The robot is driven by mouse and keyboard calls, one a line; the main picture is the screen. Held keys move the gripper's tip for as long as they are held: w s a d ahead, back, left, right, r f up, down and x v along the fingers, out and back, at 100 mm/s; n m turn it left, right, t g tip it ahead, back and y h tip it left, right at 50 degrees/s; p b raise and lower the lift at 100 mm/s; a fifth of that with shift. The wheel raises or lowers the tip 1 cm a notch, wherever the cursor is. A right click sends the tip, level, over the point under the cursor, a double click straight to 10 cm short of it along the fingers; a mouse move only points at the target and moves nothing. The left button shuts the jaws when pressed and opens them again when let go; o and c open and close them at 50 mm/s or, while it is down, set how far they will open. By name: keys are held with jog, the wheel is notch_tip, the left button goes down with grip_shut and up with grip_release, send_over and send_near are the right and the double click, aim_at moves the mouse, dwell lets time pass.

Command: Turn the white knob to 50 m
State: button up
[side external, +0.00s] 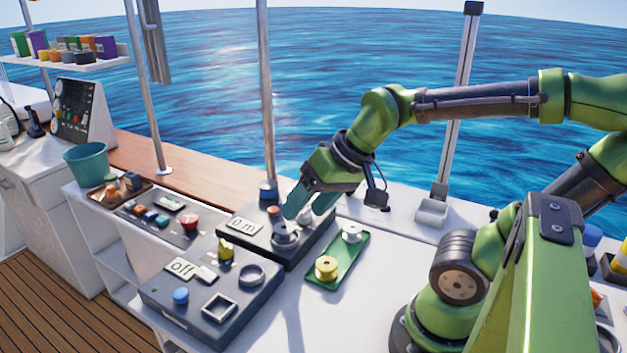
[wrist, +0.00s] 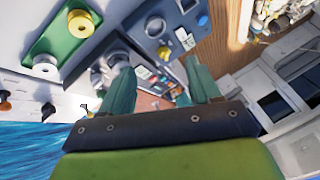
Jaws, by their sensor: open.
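A dark panel (side external: 262,240) carries a label reading "0 m" (side external: 244,226). A pale, whitish knob (side external: 304,214) on it is partly hidden by my gripper's fingers. A grey round knob (side external: 285,234) stands at the panel's near side. Both round shapes also show left of a finger in the wrist view, with the grey one (wrist: 118,61) partly covered. My gripper (side external: 307,207) is open, low over the panel, with its green fingers apart. In the wrist view its fingers (wrist: 160,72) are also spread. I cannot tell whether a finger touches a knob.
A green tray (side external: 337,264) with a yellow spool (side external: 326,268) and a silver spool (side external: 351,233) lies to the right. A second panel (side external: 210,310) labelled "off" stands in front. A button panel (side external: 165,222) is at left. White counter is clear at front right.

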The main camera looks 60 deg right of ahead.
jog(key=w+d+g, duration=0.2)
jog(key=w+d, duration=0.3)
jog(key=n+g+h, duration=0.2)
jog(key=g, duration=0.2)
send_over(305, 210)
notch_tip(305, 210, down, 2)
notch_tip(305, 210, down, 16)
jog(key=shift+w, duration=0.1)
jog(key=shift+c, duration=0.2)
jog(key=c, duration=1)
